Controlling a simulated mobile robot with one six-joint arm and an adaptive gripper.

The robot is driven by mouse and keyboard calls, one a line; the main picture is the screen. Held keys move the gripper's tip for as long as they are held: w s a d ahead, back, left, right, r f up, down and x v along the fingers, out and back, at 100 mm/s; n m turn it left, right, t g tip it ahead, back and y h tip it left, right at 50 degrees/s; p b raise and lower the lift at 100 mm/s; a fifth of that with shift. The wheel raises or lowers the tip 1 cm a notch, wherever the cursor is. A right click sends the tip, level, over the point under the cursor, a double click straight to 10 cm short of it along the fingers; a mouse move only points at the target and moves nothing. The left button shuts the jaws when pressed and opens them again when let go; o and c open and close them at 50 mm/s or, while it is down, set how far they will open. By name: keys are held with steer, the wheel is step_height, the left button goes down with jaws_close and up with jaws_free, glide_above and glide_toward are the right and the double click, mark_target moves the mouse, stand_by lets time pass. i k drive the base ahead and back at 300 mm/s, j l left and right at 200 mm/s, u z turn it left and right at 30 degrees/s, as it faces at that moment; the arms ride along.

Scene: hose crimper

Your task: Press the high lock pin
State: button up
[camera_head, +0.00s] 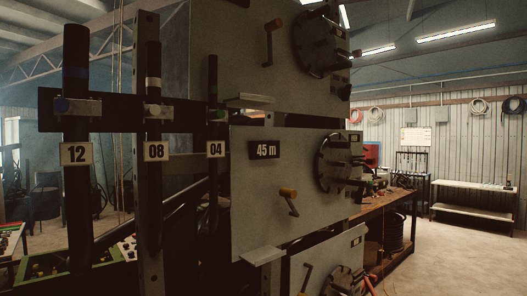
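A tall grey machine stands in the middle of the view, with panels stacked one above another. The upper panel (228,55) carries a crank with an orange knob (268,42) and a dark round disc (318,43) with several short dark rods. The middle panel (260,215) carries a "45 m" label (266,149), another orange-knobbed crank (289,199) and a second round disc (338,165). Small dark parts project at the right edge of the upper panel; I cannot tell which, if any, is the high lock pin. My gripper is not in view.
Dark upright hoses labelled 12 (77,154), 08 (156,152) and 04 (216,149) stand at the left on a crossbar. A cluttered workbench (392,205) stands behind the machine at right. A white shelf (470,208) stands against the back wall. The floor at right is clear.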

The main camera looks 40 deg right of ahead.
mark_target(369, 161)
steer(key=z, duration=1.65)
